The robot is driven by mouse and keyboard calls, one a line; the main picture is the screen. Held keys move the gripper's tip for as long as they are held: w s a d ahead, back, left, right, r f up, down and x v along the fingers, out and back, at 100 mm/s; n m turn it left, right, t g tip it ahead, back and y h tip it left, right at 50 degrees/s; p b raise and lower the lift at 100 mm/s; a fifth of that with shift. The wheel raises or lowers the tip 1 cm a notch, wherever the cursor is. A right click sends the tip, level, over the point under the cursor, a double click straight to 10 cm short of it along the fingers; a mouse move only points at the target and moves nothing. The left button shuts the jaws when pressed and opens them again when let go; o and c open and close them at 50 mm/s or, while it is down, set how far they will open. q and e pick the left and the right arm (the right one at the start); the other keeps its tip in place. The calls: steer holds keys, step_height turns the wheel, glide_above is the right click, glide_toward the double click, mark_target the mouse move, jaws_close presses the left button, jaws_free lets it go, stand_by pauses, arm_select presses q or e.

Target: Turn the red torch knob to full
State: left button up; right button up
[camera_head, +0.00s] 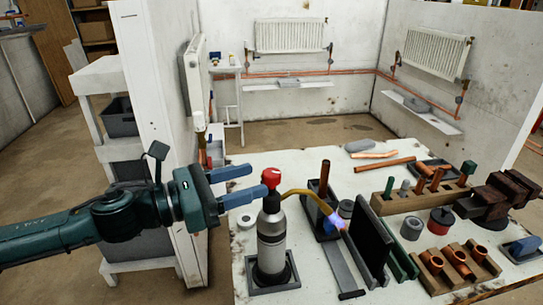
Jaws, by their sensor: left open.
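The torch (271,240) stands upright in a dark square base on the white bench. Its red knob (271,176) sits on top, and a brass tube curves right from it to a nozzle with a bluish-purple flame (337,220). My left gripper (243,182) comes in from the left with its two blue fingers apart, one above the other in the picture. Its fingertips are just left of the red knob; the lower one looks very close to it, and I cannot tell if they touch. Nothing is between the fingers. My right gripper is not in view.
A black upright board (370,240) stands right of the flame. A wooden rack (420,197) with copper pipes, fittings and a vise (505,195) fill the right of the bench (240,160). White shelving with grey bins (120,120) stands behind my left arm.

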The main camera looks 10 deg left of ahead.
mark_target(272, 172)
arm_select(q)
steer(key=shift+p+x, duration=0.75)
steer(key=shift+x, duration=1.9)
steer(key=shift+c, duration=0.3)
steer(key=c, duration=0.9)
